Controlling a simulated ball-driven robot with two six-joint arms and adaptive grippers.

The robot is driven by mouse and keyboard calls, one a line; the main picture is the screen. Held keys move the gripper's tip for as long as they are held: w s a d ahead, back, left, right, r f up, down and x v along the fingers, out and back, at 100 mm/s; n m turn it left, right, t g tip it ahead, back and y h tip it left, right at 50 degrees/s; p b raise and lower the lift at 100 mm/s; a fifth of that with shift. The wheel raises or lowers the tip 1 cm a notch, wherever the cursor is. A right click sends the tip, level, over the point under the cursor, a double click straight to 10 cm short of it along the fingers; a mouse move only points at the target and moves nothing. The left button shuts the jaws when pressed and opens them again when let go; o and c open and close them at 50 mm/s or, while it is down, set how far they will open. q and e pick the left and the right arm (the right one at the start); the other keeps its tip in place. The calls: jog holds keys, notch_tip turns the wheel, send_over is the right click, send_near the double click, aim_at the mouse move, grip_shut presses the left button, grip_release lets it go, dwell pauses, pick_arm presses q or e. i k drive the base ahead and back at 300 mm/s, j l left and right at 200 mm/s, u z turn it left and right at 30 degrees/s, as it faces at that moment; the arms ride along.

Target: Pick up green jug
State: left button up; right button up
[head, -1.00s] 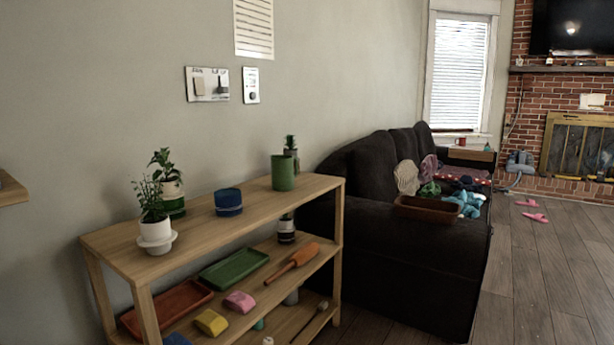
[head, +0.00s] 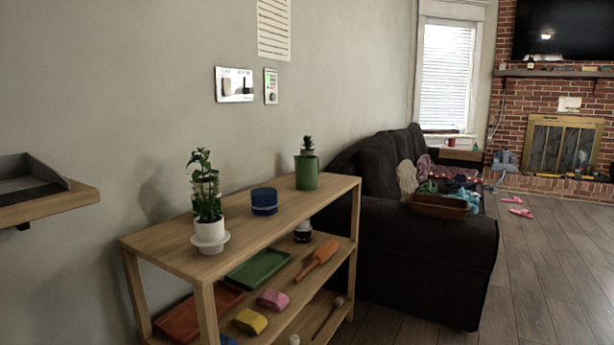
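A green jug (head: 307,172) stands upright on the top board of the wooden shelf unit (head: 160,246), near its right end. A small plant (head: 307,143) shows directly above and behind the jug's rim; I cannot tell whether it stands behind the jug or in it. A blue pot (head: 264,201) stands to the left of the jug, apart from it. Neither of my grippers shows in the head view.
A potted plant in a white pot (head: 209,232) stands at the top board's left part. Lower boards hold a green tray (head: 258,268), an orange-handled tool (head: 318,258) and colored blocks. A black sofa (head: 430,250) stands right of the shelf. Wooden floor (head: 550,270) is open at right.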

aim_at(306, 167)
jog(key=u, duration=0.45)
jog(key=i+l+u, duration=0.25)
jog(key=u, duration=0.25)
jog(key=i+l+u, duration=0.1)
jog(key=l+u, duration=0.4)
